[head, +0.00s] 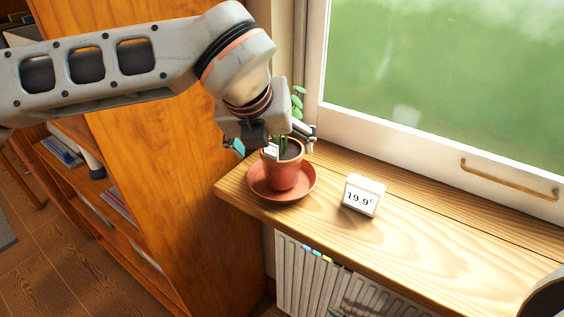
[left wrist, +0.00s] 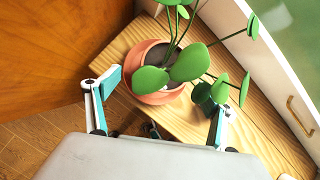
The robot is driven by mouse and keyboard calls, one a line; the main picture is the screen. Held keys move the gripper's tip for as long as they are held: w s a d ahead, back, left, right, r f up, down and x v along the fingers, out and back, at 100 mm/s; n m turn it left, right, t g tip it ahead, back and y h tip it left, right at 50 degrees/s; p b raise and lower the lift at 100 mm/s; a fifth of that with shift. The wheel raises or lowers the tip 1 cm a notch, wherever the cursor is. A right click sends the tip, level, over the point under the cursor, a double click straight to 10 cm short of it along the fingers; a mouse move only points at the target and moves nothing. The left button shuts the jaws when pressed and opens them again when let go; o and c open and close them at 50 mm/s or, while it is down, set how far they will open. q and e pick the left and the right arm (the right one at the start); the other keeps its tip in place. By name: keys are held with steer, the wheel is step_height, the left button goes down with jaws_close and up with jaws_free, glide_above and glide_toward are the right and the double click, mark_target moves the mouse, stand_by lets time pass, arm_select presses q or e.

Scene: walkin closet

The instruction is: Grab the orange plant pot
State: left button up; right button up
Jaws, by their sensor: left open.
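The orange plant pot (head: 284,172) stands upright on a terracotta saucer (head: 258,193) at the left end of the wooden windowsill. Green leaves grow from it. My left gripper (head: 277,143) is above and around the top of the pot, partly hiding the plant. In the left wrist view the pot (left wrist: 147,62) lies ahead, between and beyond the open fingers of my left gripper (left wrist: 160,92). One finger is to its left, the other to its right, near the leaves (left wrist: 188,63). Contact with the pot cannot be told. My right gripper is not in view.
A small white thermometer display (head: 363,196) stands on the sill (head: 430,247) to the right of the pot. The window frame (head: 430,150) with a brass handle (head: 508,180) rises behind. A wooden shelf unit (head: 150,150) stands left. A radiator (head: 325,280) is below.

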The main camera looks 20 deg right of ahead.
mark_target(280, 151)
arm_select(q)
steer(key=x, duration=0.4)
steer(key=d+x, duration=0.1)
steer(key=x, duration=0.1)
steer(key=shift+w+r+b, duration=0.1)
steer(key=shift+w+b, duration=0.15)
steer(key=shift+b, duration=0.05)
steer(key=shift+r, duration=0.1)
steer(key=c, duration=1.7)
